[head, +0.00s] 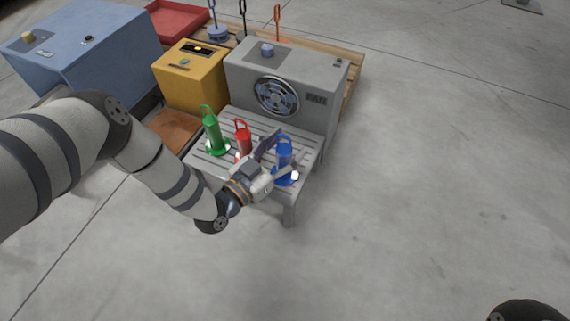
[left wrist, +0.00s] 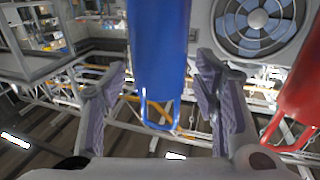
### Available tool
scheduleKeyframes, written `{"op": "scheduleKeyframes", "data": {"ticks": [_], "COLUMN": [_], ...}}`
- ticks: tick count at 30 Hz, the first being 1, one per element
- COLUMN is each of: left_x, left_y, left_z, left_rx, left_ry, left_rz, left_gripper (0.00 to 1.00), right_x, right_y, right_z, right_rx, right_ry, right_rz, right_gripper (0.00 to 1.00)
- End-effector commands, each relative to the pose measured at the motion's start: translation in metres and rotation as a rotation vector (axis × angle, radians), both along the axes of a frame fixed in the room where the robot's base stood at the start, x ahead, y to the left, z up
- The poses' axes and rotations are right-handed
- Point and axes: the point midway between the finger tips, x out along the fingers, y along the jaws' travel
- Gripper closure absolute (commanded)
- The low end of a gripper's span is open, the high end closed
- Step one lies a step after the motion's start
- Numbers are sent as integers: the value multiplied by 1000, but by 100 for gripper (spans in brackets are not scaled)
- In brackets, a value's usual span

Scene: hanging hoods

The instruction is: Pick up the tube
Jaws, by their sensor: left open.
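Three tubes with loop handles stand upright on a grey slatted stand (head: 258,128): a green tube (head: 211,132), a red tube (head: 243,138) and a blue tube (head: 285,153). My left gripper (head: 281,158) is open at the blue tube, with one finger on each side of it. In the left wrist view the blue tube (left wrist: 160,45) lies between the two open fingers, with visible gaps on both sides. Its loop handle points down in that picture. The red tube (left wrist: 305,90) is at the right edge, outside the fingers. My right gripper is out of view.
A grey box with a round fan (head: 277,96) stands right behind the tubes. A yellow box (head: 190,80), a blue box (head: 85,50) and a red tray (head: 178,20) are farther left and back. The concrete floor to the right is clear.

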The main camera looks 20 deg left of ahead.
Motion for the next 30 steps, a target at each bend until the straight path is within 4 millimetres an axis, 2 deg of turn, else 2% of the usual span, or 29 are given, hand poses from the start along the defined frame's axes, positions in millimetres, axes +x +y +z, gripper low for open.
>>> {"op": "scheduleKeyframes", "data": {"ticks": [5, 12, 13, 23, 26, 30], "left_x": [0, 0, 0, 0, 0, -2], "left_y": [0, 0, 0, 0, 0, 0], "left_z": [1, 0, 0, 2, 12, 43], "left_rx": [0, 1, 1, -1, -1, -1], "left_ry": [1, 2, 2, 1, 0, -3], "left_rz": [0, 0, 0, 0, 0, 0], "left_gripper": [44, 97, 100, 100, 100, 100], "right_x": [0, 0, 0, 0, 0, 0], "right_y": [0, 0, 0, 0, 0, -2], "right_z": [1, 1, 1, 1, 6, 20], "right_rx": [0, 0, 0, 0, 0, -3], "right_ry": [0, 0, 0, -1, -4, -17], "right_rz": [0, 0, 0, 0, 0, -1], "right_gripper": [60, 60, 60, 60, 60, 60]}}
